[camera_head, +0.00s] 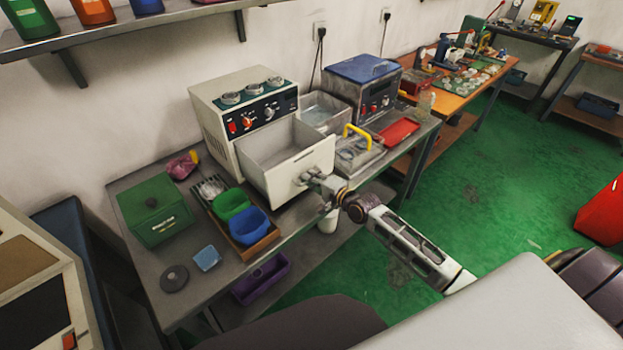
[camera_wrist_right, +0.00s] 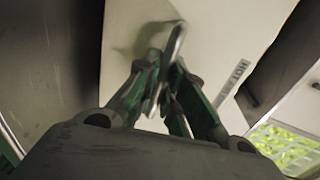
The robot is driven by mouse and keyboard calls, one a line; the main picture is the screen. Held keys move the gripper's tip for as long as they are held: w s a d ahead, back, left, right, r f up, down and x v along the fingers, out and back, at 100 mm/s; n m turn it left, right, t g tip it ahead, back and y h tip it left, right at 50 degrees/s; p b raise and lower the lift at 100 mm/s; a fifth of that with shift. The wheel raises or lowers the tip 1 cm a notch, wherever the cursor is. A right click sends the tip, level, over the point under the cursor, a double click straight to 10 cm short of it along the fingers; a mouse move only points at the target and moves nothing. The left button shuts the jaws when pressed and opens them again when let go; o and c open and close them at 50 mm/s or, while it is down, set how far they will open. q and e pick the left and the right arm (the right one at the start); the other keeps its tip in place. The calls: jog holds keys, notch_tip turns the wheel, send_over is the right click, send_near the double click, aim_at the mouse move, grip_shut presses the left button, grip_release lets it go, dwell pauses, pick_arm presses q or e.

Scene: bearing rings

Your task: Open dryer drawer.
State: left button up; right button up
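The dryer (camera_head: 212,110) is a cream box with knobs and a dark control panel, standing on the grey bench. Its deep drawer (camera_head: 312,163) is pulled well out of the front, and its empty-looking inside shows from above. My right gripper (camera_head: 308,179) is at the drawer's front face. In the right wrist view, its green-sided fingers (camera_wrist_right: 163,82) are closed around the metal drawer handle (camera_wrist_right: 177,42), with the drawer front (camera_wrist_right: 222,35) behind. The handle is mostly hidden by the gripper in the head view. My left gripper is not in view.
Left of the drawer are a green box (camera_head: 154,211) and a wooden tray (camera_head: 259,246) with green and blue bins. A clear container with a yellow handle (camera_head: 357,134) and a red tray (camera_head: 398,132) stand right. The green floor (camera_head: 470,190) beyond my arm is open.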

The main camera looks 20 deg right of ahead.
jog(key=o, duration=0.4)
jog(key=shift+c, duration=0.2)
jog(key=shift+s, duration=0.2)
jog(key=v, duration=1.1)
jog(key=shift+s, duration=0.25)
jog(key=shift+d, duration=0.15)
dwell(0.9)
